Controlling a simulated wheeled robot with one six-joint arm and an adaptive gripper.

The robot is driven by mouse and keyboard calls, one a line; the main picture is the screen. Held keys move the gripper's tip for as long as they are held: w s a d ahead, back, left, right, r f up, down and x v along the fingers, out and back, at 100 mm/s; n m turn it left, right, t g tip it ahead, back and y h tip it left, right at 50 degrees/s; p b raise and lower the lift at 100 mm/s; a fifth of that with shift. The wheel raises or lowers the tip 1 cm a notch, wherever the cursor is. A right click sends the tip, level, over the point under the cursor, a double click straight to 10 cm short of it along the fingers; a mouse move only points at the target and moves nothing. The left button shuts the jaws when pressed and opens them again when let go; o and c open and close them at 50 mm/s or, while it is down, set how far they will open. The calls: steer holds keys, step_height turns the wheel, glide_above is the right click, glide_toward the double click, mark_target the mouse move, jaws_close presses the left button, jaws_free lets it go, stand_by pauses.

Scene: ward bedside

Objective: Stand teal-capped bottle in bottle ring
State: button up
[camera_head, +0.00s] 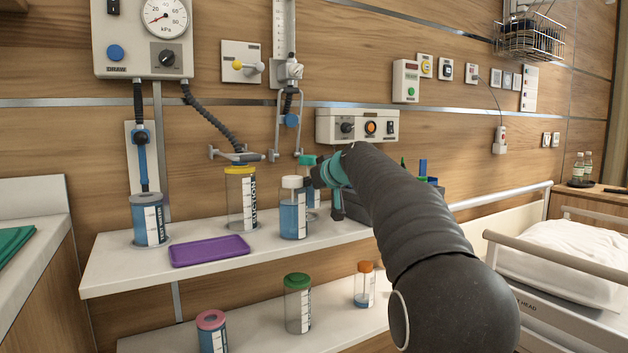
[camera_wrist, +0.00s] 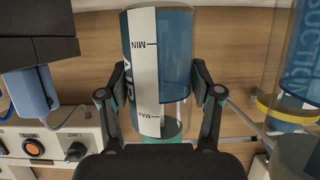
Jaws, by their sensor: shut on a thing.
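The teal-capped bottle (camera_head: 307,160) shows in the head view behind the white-capped bottle, its lower part mostly hidden. My gripper (camera_head: 322,174) is at its upper part, beside the teal cap. In the wrist view, the clear bottle (camera_wrist: 175,50) with blue liquid and a white MIN/MAX label sits between my two fingers (camera_wrist: 161,95), which are shut on its sides. The bottle looks upright in the head view. I cannot tell whether its base touches the shelf. I cannot clearly make out the bottle ring.
A white-capped bottle (camera_head: 293,215) stands close in front on the shelf (camera_head: 115,263). The yellow-topped suction canister (camera_head: 241,205), purple tray (camera_head: 209,250) and blue canister (camera_head: 148,222) stand farther left. A dark box (camera_head: 358,205) is at right. Bottles stand on the lower shelf (camera_head: 255,330).

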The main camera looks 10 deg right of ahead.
steer(key=shift+w+a+p, duration=0.25)
steer(key=shift+w+p, duration=0.3)
steer(key=shift+w, duration=0.15)
steer(key=shift+w+a+p, duration=0.25)
steer(key=shift+w+p, duration=0.3)
steer(key=shift+w, duration=0.15)
steer(key=shift+f+b, duration=0.85)
steer(key=shift+b, duration=0.1)
steer(key=shift+s+d+f+b, duration=0.1)
steer(key=shift+s+f+b, duration=0.1)
steer(key=shift+b, duration=0.3)
steer(key=shift+f+b, duration=0.55)
steer(key=shift+b, duration=0.8)
stand_by(2.8)
steer(key=o, duration=1.5)
